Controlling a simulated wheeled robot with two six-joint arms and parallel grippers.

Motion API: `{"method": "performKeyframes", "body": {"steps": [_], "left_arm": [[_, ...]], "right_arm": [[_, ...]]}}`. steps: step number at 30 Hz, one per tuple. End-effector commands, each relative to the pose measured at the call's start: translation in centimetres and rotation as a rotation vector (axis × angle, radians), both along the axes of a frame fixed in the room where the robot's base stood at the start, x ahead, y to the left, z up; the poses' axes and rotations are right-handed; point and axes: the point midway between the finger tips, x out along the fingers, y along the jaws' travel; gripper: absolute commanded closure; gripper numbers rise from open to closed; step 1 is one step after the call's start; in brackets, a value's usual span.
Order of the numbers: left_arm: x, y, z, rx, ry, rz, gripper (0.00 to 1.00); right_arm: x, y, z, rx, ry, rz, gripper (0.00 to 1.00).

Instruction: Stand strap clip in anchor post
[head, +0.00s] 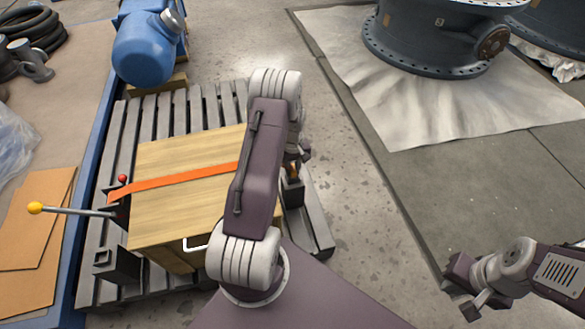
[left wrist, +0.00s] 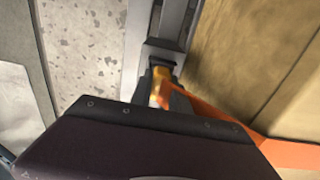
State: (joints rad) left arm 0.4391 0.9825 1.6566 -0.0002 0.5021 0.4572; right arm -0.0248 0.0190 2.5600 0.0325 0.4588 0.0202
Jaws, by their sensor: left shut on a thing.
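An orange strap (head: 180,181) runs across the top of a wooden crate (head: 185,215) and passes under my left arm. My left gripper (head: 299,155) is beyond the crate's right side, partly hidden by my arm, and shut on the strap clip. In the left wrist view the orange-yellow clip (left wrist: 158,88) is just past the gripper's dark edge. It is at the dark anchor post (left wrist: 168,65), which also shows in the head view (head: 292,190). I cannot tell whether the clip is seated in the post. My right gripper (head: 466,290) is at the lower right, away from the crate; its jaw gap is unclear.
The crate stands on a grey slatted pallet (head: 127,125). A lever with a yellow knob (head: 36,208) sticks out at its left. A blue motor (head: 146,48) stands behind. A large dark valve (head: 430,40) rests on a pale sheet. The floor right of the pallet is clear.

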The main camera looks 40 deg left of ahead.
Motion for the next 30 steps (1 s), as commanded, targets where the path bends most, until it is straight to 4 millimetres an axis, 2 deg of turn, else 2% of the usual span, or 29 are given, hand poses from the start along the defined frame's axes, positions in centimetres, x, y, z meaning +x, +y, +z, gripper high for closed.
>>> {"method": "performKeyframes", "body": {"steps": [8,9,11,21,23,30], "left_arm": [[0.0,0.0,0.0,0.001,-0.001,0.000,1.00],[0.0,0.0,0.0,0.001,-0.001,0.000,0.67],[0.0,0.0,0.0,0.001,-0.001,0.000,0.53],[0.0,0.0,0.5,0.000,0.000,0.000,0.53],[0.0,0.0,1.6,0.001,-0.001,0.000,0.53],[0.1,0.0,7.1,0.001,-0.002,0.000,0.53]], "right_arm": [[0.0,0.0,0.0,0.000,0.000,0.000,1.00],[0.0,0.0,0.0,0.000,0.000,0.000,1.00],[0.0,0.0,0.0,0.000,0.000,0.000,1.00],[0.0,0.0,0.4,0.000,0.000,0.000,1.00],[0.0,0.0,1.1,0.000,0.000,0.000,1.00],[0.0,0.0,4.2,0.000,0.000,0.000,1.00]]}}
